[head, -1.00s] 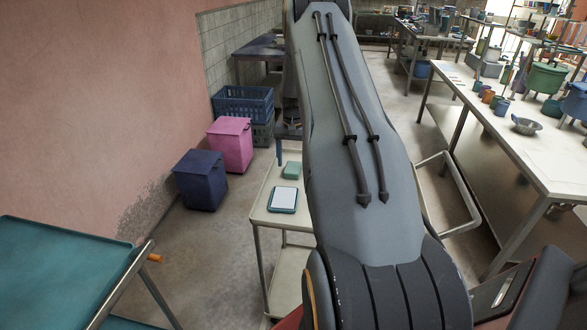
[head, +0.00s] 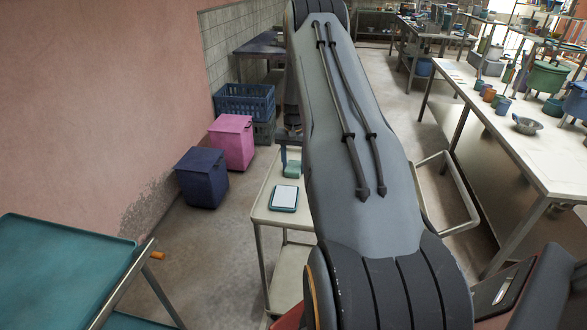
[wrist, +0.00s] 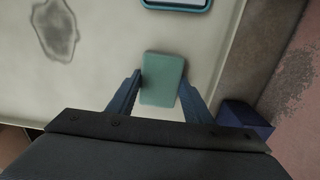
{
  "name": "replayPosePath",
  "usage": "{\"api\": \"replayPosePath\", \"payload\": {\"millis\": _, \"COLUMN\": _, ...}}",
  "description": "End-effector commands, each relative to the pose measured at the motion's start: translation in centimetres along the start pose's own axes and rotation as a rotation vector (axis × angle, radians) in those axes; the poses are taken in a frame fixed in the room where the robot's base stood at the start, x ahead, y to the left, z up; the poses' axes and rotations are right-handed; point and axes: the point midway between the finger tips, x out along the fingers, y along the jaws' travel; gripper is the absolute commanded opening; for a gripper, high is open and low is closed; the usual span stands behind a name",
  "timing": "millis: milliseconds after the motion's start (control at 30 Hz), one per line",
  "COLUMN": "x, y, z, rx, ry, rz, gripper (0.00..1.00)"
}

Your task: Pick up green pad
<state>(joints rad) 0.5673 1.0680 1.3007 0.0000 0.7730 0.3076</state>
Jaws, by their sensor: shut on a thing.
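The green pad (head: 292,170) is a small flat block at the far end of the cream cart top (head: 262,211). In the wrist view the pad (wrist: 162,78) lies between the two blue fingers of my gripper (wrist: 160,84). My gripper is shut on the pad, one finger along each side. In the head view my gripper (head: 288,155) is low over the cart, and my arm hides part of it. I cannot tell whether the pad still touches the cart.
A white-faced teal-framed tablet (head: 284,198) lies near the pad. A pink bin (head: 231,143), navy bin (head: 201,178) and blue crate (head: 244,102) stand left on the floor. A teal table (head: 58,270) is front left. A long table (head: 520,150) with pots is at right.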

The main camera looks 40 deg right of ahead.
Motion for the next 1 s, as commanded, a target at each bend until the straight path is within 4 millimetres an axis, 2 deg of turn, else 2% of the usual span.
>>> {"api": "replayPosePath", "payload": {"millis": 167, "x": -1.2, "y": -0.1, "z": -0.1, "rx": 0.000, "ry": 0.003, "rz": -0.001, "gripper": 0.25}}
{"api": "replayPosePath", "payload": {"millis": 633, "x": -8.7, "y": -0.1, "z": -0.1, "rx": 0.000, "ry": 0.002, "rz": -0.001, "gripper": 0.25}}
{"api": "replayPosePath", "payload": {"millis": 800, "x": -9.8, "y": 0.0, "z": 0.0, "rx": 0.000, "ry": 0.000, "rz": 0.000, "gripper": 0.25}}
{"api": "replayPosePath", "payload": {"millis": 1000, "x": -10.0, "y": 0.0, "z": 0.0, "rx": 0.000, "ry": 0.000, "rz": 0.000, "gripper": 0.25}}
